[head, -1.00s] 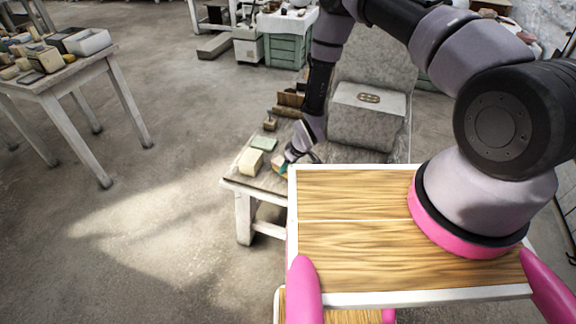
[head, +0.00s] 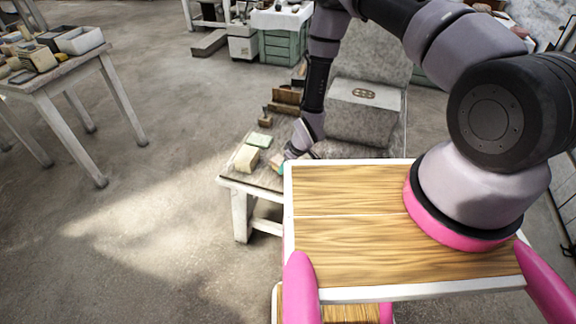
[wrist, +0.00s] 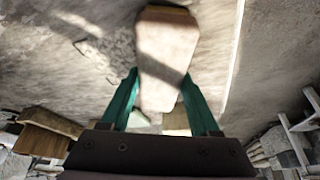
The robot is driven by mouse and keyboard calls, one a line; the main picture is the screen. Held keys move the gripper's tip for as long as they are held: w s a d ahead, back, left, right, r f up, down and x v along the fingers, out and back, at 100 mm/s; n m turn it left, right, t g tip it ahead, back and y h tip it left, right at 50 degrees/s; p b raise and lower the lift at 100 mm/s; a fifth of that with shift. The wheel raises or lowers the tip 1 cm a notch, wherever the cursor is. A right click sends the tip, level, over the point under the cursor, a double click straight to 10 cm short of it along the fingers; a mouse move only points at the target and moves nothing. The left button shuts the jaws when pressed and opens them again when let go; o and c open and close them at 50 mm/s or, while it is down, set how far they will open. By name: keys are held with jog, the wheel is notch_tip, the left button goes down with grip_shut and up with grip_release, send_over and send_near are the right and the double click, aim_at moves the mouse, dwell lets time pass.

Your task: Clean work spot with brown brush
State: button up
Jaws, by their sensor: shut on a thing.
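In the wrist view my gripper (wrist: 160,76) has teal fingers pressed on both sides of a pale brown, tapered piece that I take for the brown brush (wrist: 165,50). Its far end has a darker brown edge. It is over a grey, mottled surface with pale marks; I cannot tell whether it touches. In the head view my gripper (head: 283,168) is low over the worktable (head: 235,181), just right of a cream block (head: 246,157). The brush is mostly hidden there by my arm and my wooden deck.
A green block (head: 259,140) lies behind the cream block. Brown wooden pieces (head: 286,97) stand at the table's back left. A large grey stone block (head: 364,108) stands right of my arm. Another table (head: 55,75) with pieces is at far left; floor between is clear.

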aim_at(280, 159)
jog(key=shift+w+a, duration=1.35)
jog(key=shift+a, duration=0.1)
jog(key=shift+s+d, duration=1.5)
jog(key=shift+d, duration=0.15)
jog(key=shift+a, duration=0.1)
jog(key=shift+w+a, duration=1.5)
jog(key=shift+a, duration=0.05)
